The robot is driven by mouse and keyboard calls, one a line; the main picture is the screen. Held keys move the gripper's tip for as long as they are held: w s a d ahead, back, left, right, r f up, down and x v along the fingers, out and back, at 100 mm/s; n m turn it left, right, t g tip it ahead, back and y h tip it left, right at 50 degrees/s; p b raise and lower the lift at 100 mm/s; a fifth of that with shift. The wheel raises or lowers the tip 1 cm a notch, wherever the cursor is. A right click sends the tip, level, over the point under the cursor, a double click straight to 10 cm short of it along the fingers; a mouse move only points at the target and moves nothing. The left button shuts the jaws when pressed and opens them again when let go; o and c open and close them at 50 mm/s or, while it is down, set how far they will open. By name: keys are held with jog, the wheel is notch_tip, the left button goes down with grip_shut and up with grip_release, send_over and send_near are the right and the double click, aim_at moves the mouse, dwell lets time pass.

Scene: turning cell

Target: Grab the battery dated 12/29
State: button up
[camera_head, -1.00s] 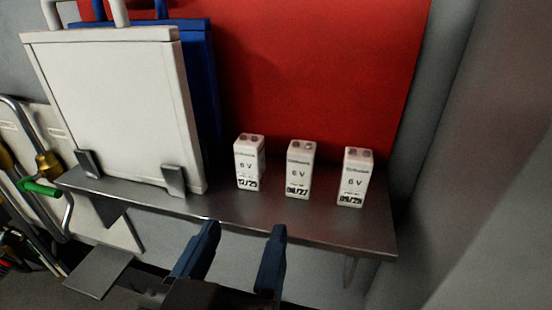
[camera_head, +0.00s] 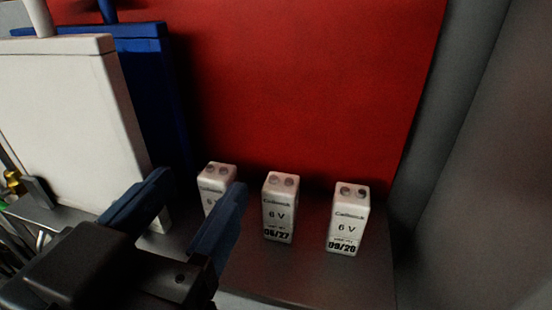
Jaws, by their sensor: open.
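Three white 6 V batteries stand upright in a row on a metal shelf (camera_head: 345,285). The left battery (camera_head: 216,180) is partly hidden behind my gripper's right finger, and its date is covered now. In the earlier view its date looks like 12/29. The middle battery (camera_head: 280,205) reads what looks like 06/27. The right battery (camera_head: 348,215) reads what looks like 09/28. My gripper (camera_head: 196,188) is open with nothing between its dark blue fingers. It appears in front of and slightly left of the left battery; I cannot tell whether it touches it.
A white case (camera_head: 70,115) and a blue case (camera_head: 150,85) stand on the shelf at the left, close to my left finger in the picture. A red panel (camera_head: 310,80) is behind the batteries. A grey wall (camera_head: 450,110) bounds the right side.

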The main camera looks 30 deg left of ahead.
aim_at(224, 164)
jog(key=shift+f+p+x, duration=0.15)
jog(key=shift+p+x, duration=0.25)
jog(key=shift+x, duration=1.4)
jog(key=shift+f+p+x, duration=0.2)
jog(key=shift+p+x, duration=0.15)
jog(key=shift+x, duration=1.4)
jog(key=c, duration=1.1)
